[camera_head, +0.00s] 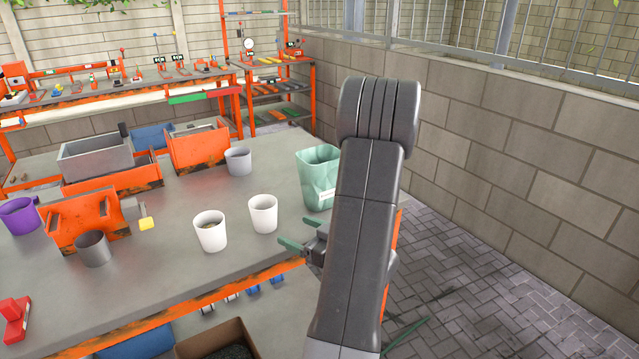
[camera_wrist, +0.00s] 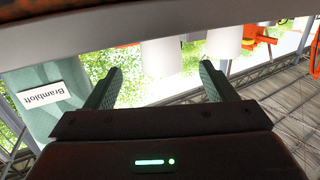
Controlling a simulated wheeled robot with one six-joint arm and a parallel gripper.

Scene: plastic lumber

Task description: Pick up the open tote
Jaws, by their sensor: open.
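A pale green open tote (camera_head: 316,182) with a crumpled-looking body and a white label stands upright on the grey table, near its right edge; my arm hides its right side in the head view. In the wrist view, the tote (camera_wrist: 45,118) is at the left, with a label reading "Brambloft", outside the jaws. My gripper (camera_head: 300,245) is at the near table edge, in front of the tote and apart from it.
Two white cups (camera_head: 211,231) (camera_head: 263,214) stand just left of my gripper. A grey cup (camera_head: 238,161), orange metal holders (camera_head: 90,218), a grey bin (camera_head: 96,159) and a purple cup (camera_head: 19,215) are further left.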

